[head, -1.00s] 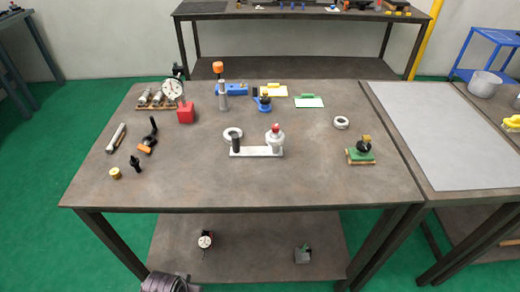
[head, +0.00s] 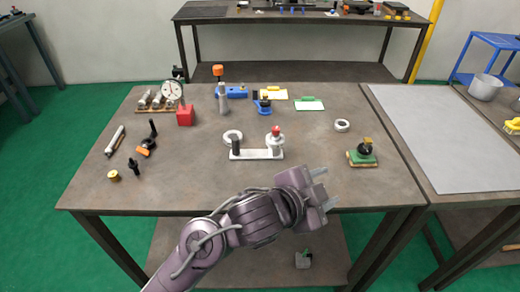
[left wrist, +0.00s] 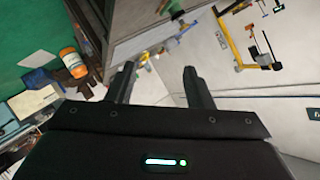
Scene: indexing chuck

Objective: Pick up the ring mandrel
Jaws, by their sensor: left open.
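I cannot tell for sure which piece is the ring mandrel. A white bar fixture (head: 262,154) at the middle of the table carries a dark post (head: 236,147) at its left end and a pale round piece with a red top (head: 275,138) at its right end. A white ring (head: 232,135) lies behind the dark post. Another white ring (head: 342,125) lies to the right. My left gripper (head: 325,187) is open and empty over the table's front part, right of and nearer than the fixture. Its two fingers also show apart in the left wrist view (left wrist: 158,78). My right gripper is not seen.
A green-based block with a black knob (head: 362,153) stands right of my gripper. A dial gauge on a red block (head: 186,116), a grey cylinder (head: 223,101) and blue fixtures stand at the back. Small dark parts (head: 134,166) lie left.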

